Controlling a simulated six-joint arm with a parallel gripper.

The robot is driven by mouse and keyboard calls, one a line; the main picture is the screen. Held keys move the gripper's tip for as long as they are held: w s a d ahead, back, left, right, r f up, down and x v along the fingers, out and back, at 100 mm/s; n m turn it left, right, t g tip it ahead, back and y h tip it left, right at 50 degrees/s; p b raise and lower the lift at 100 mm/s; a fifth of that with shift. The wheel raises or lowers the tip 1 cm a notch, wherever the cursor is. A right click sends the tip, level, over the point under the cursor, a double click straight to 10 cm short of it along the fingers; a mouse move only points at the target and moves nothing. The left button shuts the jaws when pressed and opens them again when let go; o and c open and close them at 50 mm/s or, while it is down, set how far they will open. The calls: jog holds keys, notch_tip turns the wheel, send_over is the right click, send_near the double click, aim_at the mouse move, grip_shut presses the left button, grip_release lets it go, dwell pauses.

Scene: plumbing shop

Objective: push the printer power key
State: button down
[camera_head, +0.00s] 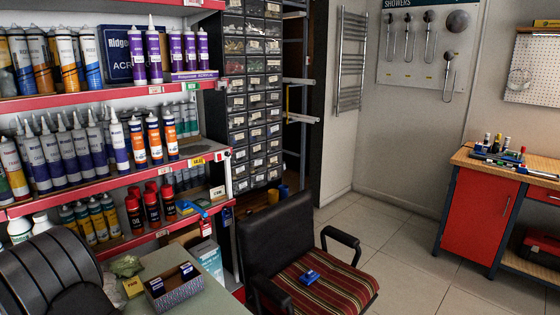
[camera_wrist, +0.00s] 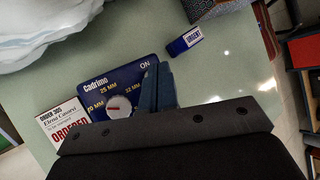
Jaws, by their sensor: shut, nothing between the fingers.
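I cannot make out a printer or its power key for certain in either view. In the wrist view, my gripper (camera_wrist: 158,76) is shut and empty, its blue fingers together. The fingers are in front of the right part of a blue panel (camera_wrist: 122,73) marked "Cadrimo", "25 MM", "32 MM" and "ON". A round pale dial (camera_wrist: 118,106) with a red mark is on this panel, left of the fingers. The fingers hide part of the panel, and I cannot tell whether they touch it. My gripper is not visible in the head view.
On the pale table lie an order card (camera_wrist: 62,122) and a small blue "URGENT" block (camera_wrist: 184,41); a white bundle (camera_wrist: 40,25) is at upper left. In the head view, a carton (camera_head: 177,295) stands on the counter, beside a chair (camera_head: 320,280) and stocked shelves (camera_head: 100,95).

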jog(key=shift+f, duration=0.15)
jog(key=shift+f, duration=0.3)
jog(key=shift+f, duration=0.15)
dwell(0.3)
jog(key=shift+r, duration=0.6)
notch_tip(320, 180, up, 6)
dwell(0.7)
jog(key=shift+f, duration=0.1)
